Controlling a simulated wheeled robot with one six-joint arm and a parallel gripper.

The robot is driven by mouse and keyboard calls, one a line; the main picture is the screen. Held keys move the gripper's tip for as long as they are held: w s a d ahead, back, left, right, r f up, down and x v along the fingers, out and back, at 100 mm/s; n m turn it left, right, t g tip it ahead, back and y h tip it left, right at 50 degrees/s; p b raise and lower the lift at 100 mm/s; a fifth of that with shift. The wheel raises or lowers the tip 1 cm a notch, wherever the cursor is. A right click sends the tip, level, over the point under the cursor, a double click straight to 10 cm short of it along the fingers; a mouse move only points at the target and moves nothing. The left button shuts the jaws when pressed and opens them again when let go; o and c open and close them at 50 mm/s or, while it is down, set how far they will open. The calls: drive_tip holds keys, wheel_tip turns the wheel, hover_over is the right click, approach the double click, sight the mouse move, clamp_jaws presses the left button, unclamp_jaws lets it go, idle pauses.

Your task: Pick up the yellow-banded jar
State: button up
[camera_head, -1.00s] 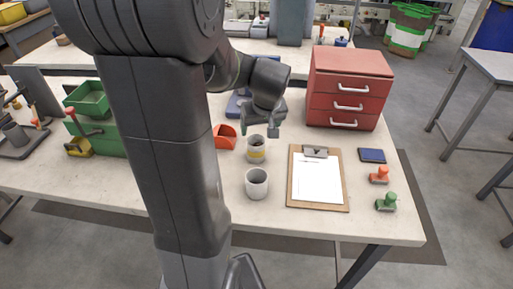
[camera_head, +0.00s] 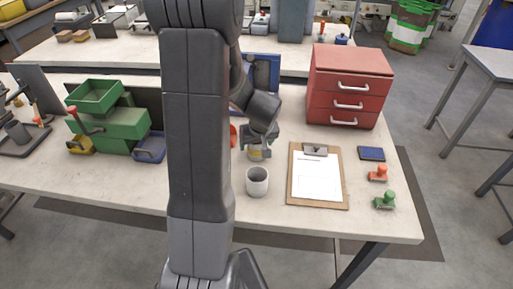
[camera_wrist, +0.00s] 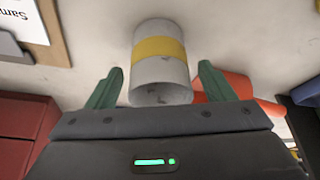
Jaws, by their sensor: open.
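The yellow-banded jar (camera_head: 256,154) stands on the bench, a pale grey cylinder with a yellow band, partly hidden by my gripper in the head view. In the wrist view the jar (camera_wrist: 160,65) lies between and just beyond my two green fingers. My gripper (camera_wrist: 158,88) is open, one finger on each side of the jar. I see a gap between each finger and the jar. In the head view my gripper (camera_head: 259,139) is low over the jar's top.
A plain grey jar (camera_head: 257,182) stands just in front. A clipboard (camera_head: 318,202) lies to the right, with a red drawer cabinet (camera_head: 347,88) behind it. An orange scoop-like bin (camera_head: 233,135) is close on the left, partly hidden by my arm.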

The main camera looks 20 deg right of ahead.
drive_tip(key=shift+w+f, duration=0.1)
drive_tip(key=shift+f, duration=0.1)
drive_tip(key=shift+c, duration=0.5)
drive_tip(key=c, duration=1.2)
